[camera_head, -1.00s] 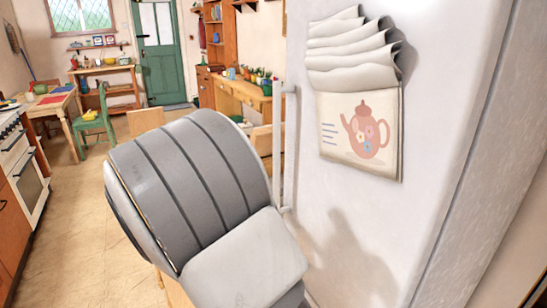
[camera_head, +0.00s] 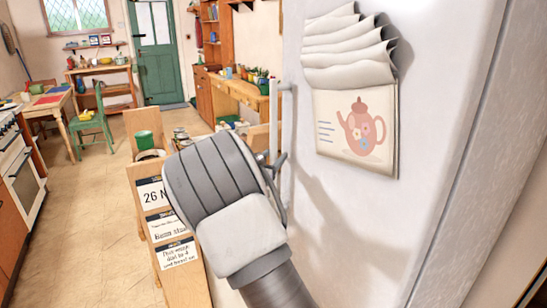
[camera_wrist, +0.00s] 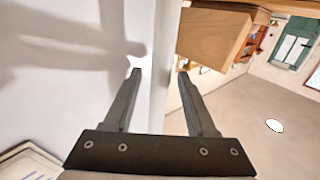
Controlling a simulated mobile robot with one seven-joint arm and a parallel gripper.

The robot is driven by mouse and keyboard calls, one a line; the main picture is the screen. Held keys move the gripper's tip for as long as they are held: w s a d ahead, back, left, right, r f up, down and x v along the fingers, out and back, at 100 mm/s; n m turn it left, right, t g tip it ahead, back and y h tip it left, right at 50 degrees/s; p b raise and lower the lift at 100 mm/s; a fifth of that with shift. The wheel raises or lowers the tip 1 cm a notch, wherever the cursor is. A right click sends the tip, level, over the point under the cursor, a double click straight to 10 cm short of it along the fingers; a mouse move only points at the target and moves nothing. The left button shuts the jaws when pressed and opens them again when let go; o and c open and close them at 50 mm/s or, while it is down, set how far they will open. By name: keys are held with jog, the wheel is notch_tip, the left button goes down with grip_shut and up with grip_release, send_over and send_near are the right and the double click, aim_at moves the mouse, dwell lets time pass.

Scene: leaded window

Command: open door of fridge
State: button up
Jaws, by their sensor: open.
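The white fridge door (camera_head: 445,90) fills the right of the head view and looks shut. Its pale vertical handle (camera_head: 274,115) runs along the door's left edge. My gripper (camera_head: 280,162) is at the lower part of the handle, partly hidden behind my wrist. In the wrist view my gripper (camera_wrist: 160,75) is open, its two fingers apart on either side of a white vertical strip at the door's edge. I cannot tell whether either finger touches the handle.
A cloth holder with a teapot picture (camera_head: 355,120) hangs on the door. A wooden stand with signs (camera_head: 155,195) and a green can (camera_head: 145,140) is left of my wrist. Open floor (camera_head: 90,215) lies farther left, beside the stove (camera_head: 22,180).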

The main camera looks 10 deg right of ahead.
jog(key=shift+w, duration=0.1)
grip_shut()
dwell(1.4)
